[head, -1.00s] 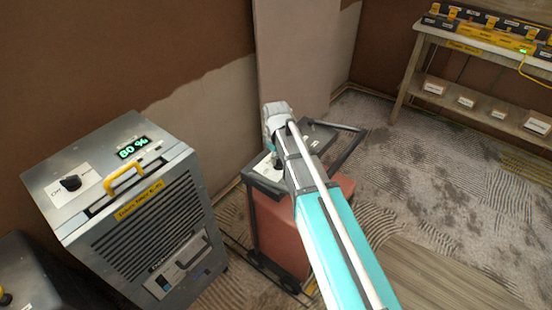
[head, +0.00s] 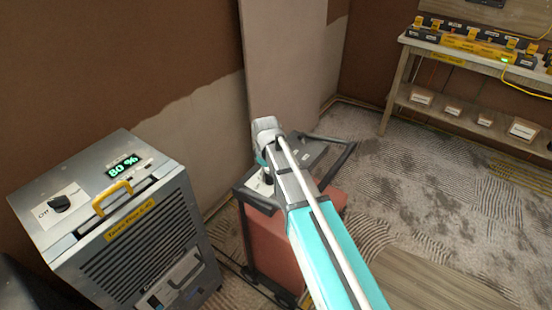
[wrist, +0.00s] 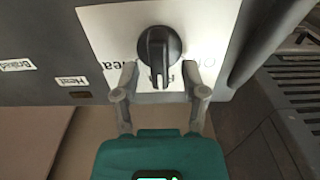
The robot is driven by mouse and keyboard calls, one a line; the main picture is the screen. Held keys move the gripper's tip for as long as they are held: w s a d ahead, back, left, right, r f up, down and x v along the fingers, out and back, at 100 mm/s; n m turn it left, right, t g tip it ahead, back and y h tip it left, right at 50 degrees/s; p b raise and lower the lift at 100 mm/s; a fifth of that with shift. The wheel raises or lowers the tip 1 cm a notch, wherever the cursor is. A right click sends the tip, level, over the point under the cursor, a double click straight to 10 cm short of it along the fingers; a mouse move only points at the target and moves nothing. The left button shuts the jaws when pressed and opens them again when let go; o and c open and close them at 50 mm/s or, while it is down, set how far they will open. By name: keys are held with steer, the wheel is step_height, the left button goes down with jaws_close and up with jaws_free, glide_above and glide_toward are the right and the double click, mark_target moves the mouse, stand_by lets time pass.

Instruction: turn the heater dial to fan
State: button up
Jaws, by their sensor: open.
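The heater (head: 268,240) is a red-bodied cart with a dark top and handle, in the middle of the head view. Its black dial (wrist: 158,50) sits on a white plate (wrist: 105,30) in the wrist view. The dial's ridge runs up and down in the picture, with its lower end over partly covered lettering. Part of a label shows left of the dial and another right; I cannot read the setting surely. My gripper (wrist: 160,78) is open, its fingertips either side of the dial's lower end. I cannot tell whether they touch it. My arm hides the dial in the head view.
A grey dehumidifier (head: 135,235) reading 80 % stands left of the heater, with its own knob (head: 60,203) at Off. A wooden bench (head: 480,60) with chargers stands at the back right. Textured floor (head: 420,175) lies clear between. A pale wall panel (head: 290,70) rises behind the heater.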

steer(key=shift+s+n, duration=0.1)
steer(key=shift+n, duration=0.4)
